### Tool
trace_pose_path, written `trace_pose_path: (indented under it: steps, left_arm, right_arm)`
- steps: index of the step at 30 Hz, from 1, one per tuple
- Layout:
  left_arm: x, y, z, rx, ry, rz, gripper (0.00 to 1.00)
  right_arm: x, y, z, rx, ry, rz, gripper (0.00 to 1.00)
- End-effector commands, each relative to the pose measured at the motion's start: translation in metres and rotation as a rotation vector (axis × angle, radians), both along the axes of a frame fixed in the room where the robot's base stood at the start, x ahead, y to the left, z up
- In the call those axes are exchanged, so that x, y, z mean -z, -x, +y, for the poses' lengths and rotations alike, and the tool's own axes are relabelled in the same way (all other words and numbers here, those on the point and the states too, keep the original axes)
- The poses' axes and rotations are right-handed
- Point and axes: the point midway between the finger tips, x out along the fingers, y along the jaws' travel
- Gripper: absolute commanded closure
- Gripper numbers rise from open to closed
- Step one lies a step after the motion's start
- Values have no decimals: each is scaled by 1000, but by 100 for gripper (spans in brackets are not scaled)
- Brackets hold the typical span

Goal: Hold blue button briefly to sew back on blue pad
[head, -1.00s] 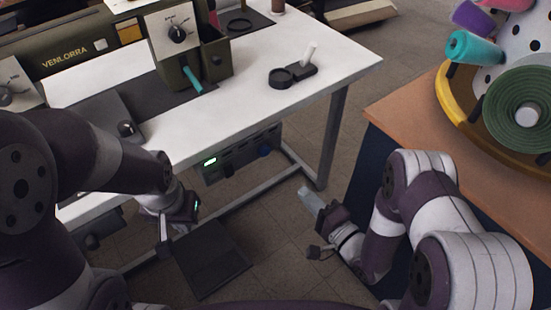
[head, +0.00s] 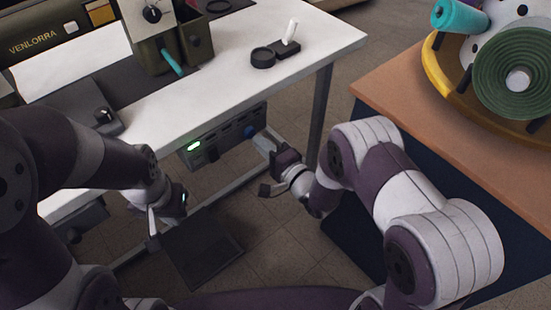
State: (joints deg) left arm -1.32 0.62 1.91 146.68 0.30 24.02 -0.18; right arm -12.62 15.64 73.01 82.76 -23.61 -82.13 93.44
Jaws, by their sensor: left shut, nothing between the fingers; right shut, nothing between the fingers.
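The blue button (head: 250,131) is a round blue knob at the right end of a dark control box (head: 222,138) hung under the white table's front edge. My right gripper (head: 264,144) is shut and empty, its pale fingertips just below and right of the button. I cannot tell whether they touch it. My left gripper (head: 152,222) is shut and empty, low at the left above a dark floor pedal. I do not make out a blue pad.
The white table (head: 230,85) carries an olive sewing machine (head: 40,45), a teal handle (head: 172,62) and a black round holder (head: 263,57). A dark pedal (head: 205,255) lies on the floor. A wooden-topped cabinet (head: 400,85) with thread spools stands at the right.

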Motion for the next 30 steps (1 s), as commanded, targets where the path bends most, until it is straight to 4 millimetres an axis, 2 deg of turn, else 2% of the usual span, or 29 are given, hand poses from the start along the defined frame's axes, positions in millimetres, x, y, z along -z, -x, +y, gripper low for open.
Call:
trace_pose_path:
  steps: [5,16,22,30]
  left_arm:
    - [4,0,0,0,0,0,100]
    - [4,0,0,0,0,0,100]
    - [7,0,0,0,0,0,100]
    - [7,0,0,0,0,0,100]
  right_arm:
    - [1,-9,7,0,-1,1,100]
    - [0,-12,9,0,0,0,100]
    - [0,-28,21,-2,0,-4,100]
    - [-4,-30,22,-1,-2,-10,100]
